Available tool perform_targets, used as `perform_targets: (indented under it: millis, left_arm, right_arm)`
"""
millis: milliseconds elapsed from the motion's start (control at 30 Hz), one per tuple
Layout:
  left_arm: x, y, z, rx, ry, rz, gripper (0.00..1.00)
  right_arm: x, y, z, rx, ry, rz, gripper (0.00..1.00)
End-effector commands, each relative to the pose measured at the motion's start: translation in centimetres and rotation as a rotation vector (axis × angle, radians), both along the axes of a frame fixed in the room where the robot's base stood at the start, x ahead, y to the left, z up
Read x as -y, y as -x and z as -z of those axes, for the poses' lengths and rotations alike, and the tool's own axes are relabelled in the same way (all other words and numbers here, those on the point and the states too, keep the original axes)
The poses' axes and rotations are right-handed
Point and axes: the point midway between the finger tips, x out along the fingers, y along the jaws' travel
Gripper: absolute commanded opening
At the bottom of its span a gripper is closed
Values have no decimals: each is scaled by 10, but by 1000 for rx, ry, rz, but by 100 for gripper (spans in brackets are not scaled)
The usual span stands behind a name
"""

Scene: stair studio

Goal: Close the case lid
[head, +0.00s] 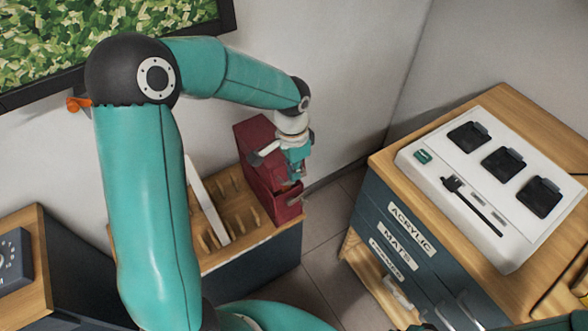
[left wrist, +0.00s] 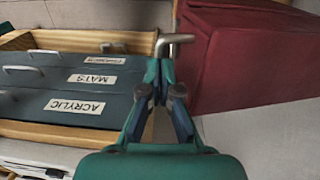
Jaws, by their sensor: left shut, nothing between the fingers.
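The dark red case (head: 257,136) stands on the wooden top of a low cabinet beside the wall in the head view. In the left wrist view the case (left wrist: 250,55) fills the upper right. My left gripper (head: 292,182) is at the right front side of the case, pointing down. It is shut and empty. In the left wrist view my left gripper's fingertips (left wrist: 160,68) are close to a bent metal bar (left wrist: 176,40) beside the case; I cannot tell whether they touch. My arm and gripper hide part of the case, and the lid's exact angle is unclear. My right gripper is not in view.
The low cabinet's wooden top (head: 262,228) carries several upright pegs and a white strip (head: 207,200) left of the case. A drawer unit labelled ACRYLIC and MATS (head: 395,225) stands to the right, with a white device (head: 450,205) on top. Grey floor (head: 325,225) lies between them.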

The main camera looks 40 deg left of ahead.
Motion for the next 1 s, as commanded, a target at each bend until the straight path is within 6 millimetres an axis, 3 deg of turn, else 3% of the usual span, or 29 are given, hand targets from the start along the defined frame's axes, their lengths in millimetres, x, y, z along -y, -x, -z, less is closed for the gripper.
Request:
perform_targets:
  millis: [167,500,1000]
  left_arm:
    - [1,1,11,-1,0,1,0]
    - [6,3,68,-1,0,0,0]
    - [9,5,74,-11,3,1,0]
  right_arm:
    - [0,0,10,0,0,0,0]
    - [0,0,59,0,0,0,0]
    - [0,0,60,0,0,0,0]
